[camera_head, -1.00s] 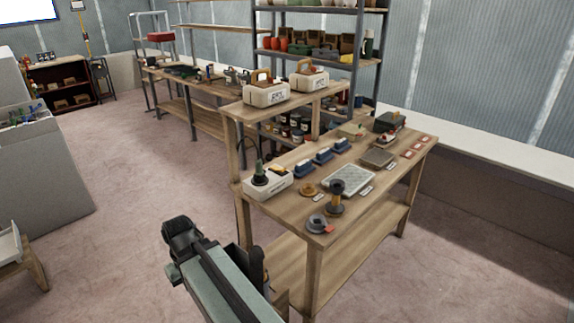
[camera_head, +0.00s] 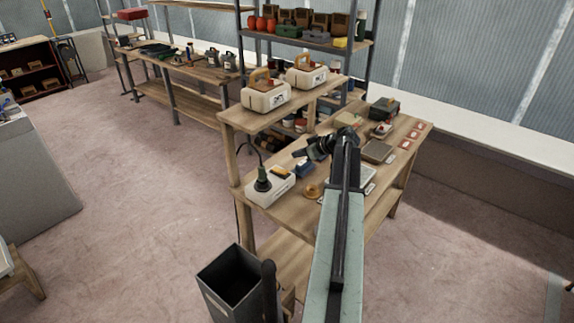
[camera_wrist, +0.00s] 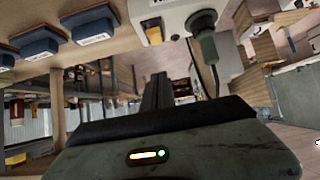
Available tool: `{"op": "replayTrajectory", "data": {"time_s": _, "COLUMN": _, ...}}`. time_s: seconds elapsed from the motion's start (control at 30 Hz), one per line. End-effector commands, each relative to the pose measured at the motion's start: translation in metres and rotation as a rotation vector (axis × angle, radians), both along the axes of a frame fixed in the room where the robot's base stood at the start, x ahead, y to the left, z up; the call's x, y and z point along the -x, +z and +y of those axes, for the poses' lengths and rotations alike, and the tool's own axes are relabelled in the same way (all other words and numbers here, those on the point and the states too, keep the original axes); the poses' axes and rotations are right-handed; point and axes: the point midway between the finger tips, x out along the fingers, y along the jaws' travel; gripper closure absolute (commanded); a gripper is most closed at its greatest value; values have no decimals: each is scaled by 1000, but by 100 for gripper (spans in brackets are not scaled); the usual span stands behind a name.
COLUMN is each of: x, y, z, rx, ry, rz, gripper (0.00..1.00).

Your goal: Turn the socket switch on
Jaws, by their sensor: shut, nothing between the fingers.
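A white socket box (camera_head: 281,190) stands at the near left corner of the workbench, with a green plug (camera_head: 262,180) and its dark cable on it. The wrist view shows the box (camera_wrist: 174,18) at the top, with the green plug (camera_wrist: 206,45) in its side and a small yellow part (camera_wrist: 152,30) that may be the switch. My gripper (camera_head: 302,153) is over the bench, to the right of the box and apart from it. In the wrist view its dark fingers (camera_wrist: 158,88) are together and empty. The switch's position is too small to tell.
Blue blocks (camera_wrist: 92,22) lie in a row beside the socket box. An orange ring (camera_head: 312,191) lies near the front edge. Two white carriers (camera_head: 265,95) stand on the raised shelf (camera_head: 235,117) behind. My arm covers part of the bench; the floor at left is open.

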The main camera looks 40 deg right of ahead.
Motion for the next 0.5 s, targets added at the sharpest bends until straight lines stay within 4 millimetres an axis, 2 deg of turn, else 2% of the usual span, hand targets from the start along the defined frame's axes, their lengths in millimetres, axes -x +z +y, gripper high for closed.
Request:
{"op": "replayTrajectory", "data": {"time_s": 0.27, "x": 2, "y": -6, "z": -7, "rx": -1, "ry": -12, "rz": 2, "gripper": 100}}
{"op": "replayTrajectory", "data": {"time_s": 0.5, "x": -25, "y": -31, "z": -6, "rx": -1, "ry": -13, "rz": 2, "gripper": 100}}
